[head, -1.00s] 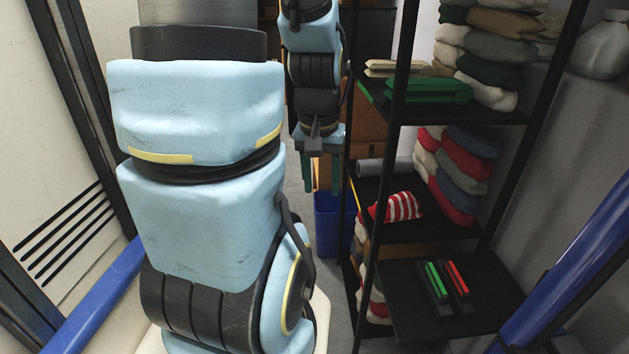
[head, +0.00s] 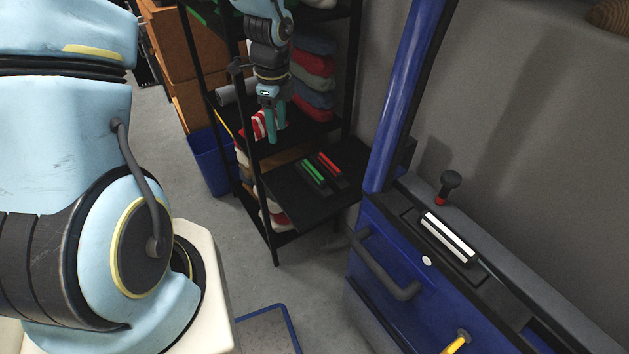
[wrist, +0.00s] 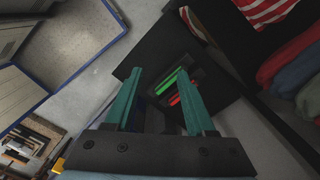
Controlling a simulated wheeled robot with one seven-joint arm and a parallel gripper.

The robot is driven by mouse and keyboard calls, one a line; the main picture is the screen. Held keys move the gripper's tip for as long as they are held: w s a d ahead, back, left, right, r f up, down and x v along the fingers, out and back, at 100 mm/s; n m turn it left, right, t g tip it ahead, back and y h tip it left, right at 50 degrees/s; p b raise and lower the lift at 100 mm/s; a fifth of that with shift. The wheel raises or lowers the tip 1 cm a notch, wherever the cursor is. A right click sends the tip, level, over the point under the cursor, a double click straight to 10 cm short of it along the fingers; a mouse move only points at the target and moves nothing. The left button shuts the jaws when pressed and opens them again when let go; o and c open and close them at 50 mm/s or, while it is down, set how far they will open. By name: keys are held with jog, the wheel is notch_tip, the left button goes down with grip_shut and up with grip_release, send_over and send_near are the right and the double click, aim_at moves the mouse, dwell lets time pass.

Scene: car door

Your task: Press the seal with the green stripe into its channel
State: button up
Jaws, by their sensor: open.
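The seal with the green stripe (head: 314,173) is a dark strip lying on a low black shelf (head: 285,205), beside a similar one with a red stripe (head: 330,164). In the wrist view the green-striped seal (wrist: 169,82) shows ahead, between the fingers. My gripper (head: 275,140) is open and empty, with teal fingers pointing down, above and apart from the shelf. The blue car door (head: 385,245) stands at right in the head view. On its top lies a dark piece with white stripes (head: 447,237); I cannot tell whether it sits in a channel.
A black shelf rack with folded cloths (head: 312,72) stands behind the low shelf. A blue bin (head: 212,165) is on the floor to its left. The door has a dark handle (head: 385,270), a knob (head: 449,185) and a yellow part (head: 456,343). Grey floor between is clear.

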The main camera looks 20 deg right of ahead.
jog(key=s+d+f+m, duration=0.1)
jog(key=d+f+m, duration=0.4)
jog(key=d+m, duration=0.3)
send_over(314, 169)
jog(key=f, duration=0.3)
jog(key=f+p, duration=0.1)
jog(key=shift+w+f, duration=0.3)
jog(key=shift+f, duration=0.1)
jog(key=shift+s+f+p, duration=0.15)
jog(key=shift+f+p, duration=0.2)
jog(key=shift+f, duration=1.1)
jog(key=shift+s+f+p, duration=0.15)
jog(key=shift+f+p, duration=0.15)
jog(key=shift+f, duration=1.15)
grip_shut()
